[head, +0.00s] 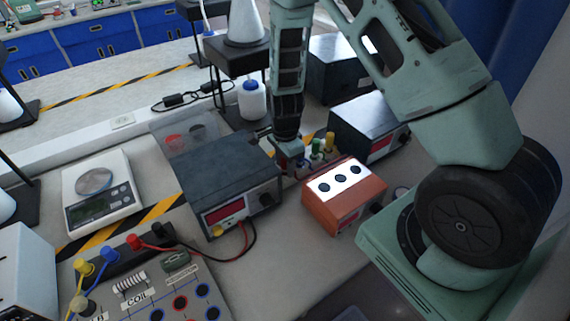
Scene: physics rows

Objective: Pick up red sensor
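My gripper (289,150) points down at the middle of the bench, just behind the right end of a dark power supply and close to some colored caps. Its fingertips are partly hidden, so I cannot tell whether it is open or holds anything. An orange-red box (343,212) with a white top and three dark round spots sits to the right and nearer, apart from my gripper. A small red round thing (174,142) shows by a clear panel left of my gripper. I cannot tell for sure which thing is the red sensor.
The dark power supply (222,170) with red and black leads stands in front of my gripper. Green and yellow caps (318,147) are close beside it. Another dark box (366,128), a white bottle (251,101), a scale (101,190) and a coil board (150,290) crowd the bench.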

